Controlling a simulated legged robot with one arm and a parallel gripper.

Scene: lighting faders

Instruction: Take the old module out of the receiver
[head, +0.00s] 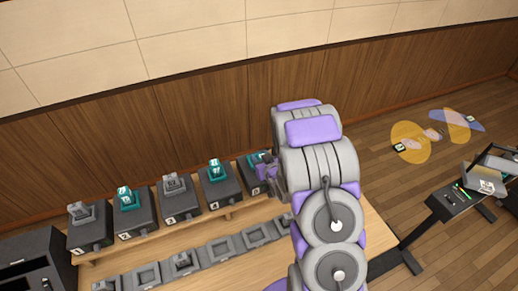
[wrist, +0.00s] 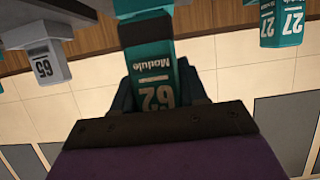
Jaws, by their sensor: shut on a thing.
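A teal module marked 62 (wrist: 152,75) is between the fingers of my gripper (wrist: 160,95) in the wrist view, its label facing the camera. In the head view my gripper (head: 266,170) is at the rightmost dark receiver box (head: 248,178), and a bit of teal (head: 255,158) shows beside the fingers. The gripper is shut on this module. My arm hides the right part of that box. I cannot tell whether the module's base is seated in the box or clear of it.
Several dark numbered boxes stand in a row to the left, with grey (head: 174,184) and teal modules (head: 216,170) on them. In front runs a row of grey sockets (head: 148,275), one with a grey module (head: 182,260). A wooden wall (head: 180,115) stands behind.

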